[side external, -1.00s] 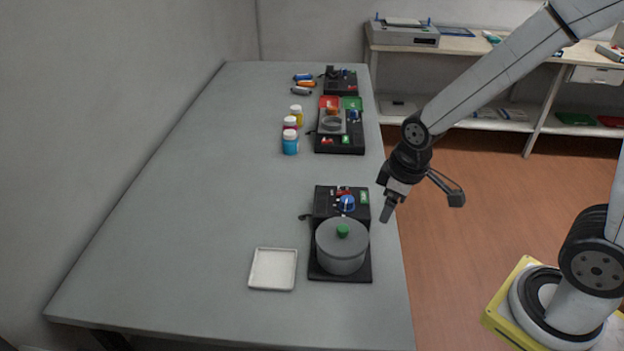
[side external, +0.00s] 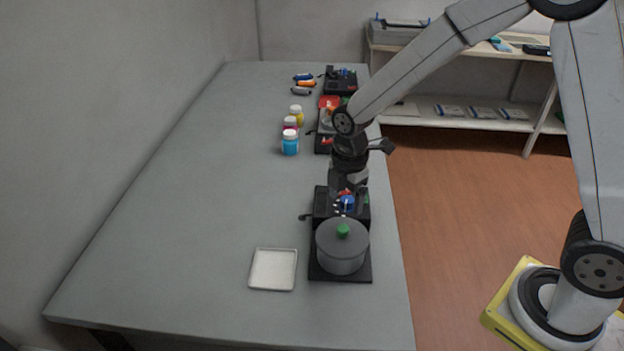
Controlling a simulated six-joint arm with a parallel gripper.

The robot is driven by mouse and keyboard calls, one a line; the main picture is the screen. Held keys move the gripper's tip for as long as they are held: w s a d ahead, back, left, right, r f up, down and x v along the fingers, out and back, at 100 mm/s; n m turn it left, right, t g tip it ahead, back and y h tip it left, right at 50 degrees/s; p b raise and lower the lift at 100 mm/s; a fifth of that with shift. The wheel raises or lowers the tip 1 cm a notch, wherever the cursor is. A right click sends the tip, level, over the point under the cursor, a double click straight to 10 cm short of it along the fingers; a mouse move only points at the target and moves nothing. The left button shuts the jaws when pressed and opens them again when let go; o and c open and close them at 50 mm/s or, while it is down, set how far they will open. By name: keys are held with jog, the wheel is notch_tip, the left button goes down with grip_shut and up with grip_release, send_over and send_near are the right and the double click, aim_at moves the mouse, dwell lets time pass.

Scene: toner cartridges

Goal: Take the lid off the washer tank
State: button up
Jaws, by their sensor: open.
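The washer tank (side external: 341,262) is a grey round pot on a black base near the right edge of the table. Its grey lid (side external: 329,238) with a green knob (side external: 343,230) sits on top of it. My gripper (side external: 344,199) is just behind the tank, in front of the black control box with the blue dome and red part in this view. It is open and apart from the lid. Its fingertips are small and hard to make out.
A white square tray (side external: 273,269) lies empty left of the tank. Small bottles (side external: 290,143) stand farther back, with another black device (side external: 324,144) partly hidden by my arm. Colored cartridges (side external: 304,83) lie at the far end. The table's left and middle are clear.

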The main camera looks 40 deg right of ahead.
aim_at(343, 228)
jog(key=shift+f, duration=0.1)
jog(key=shift+f, duration=1.2)
jog(key=shift+s+a+f, duration=0.1)
jog(key=shift+a+f, duration=0.05)
jog(key=shift+f, duration=1.15)
jog(key=shift+s+a+f, duration=0.1)
jog(key=shift+f, duration=1.2)
grip_shut()
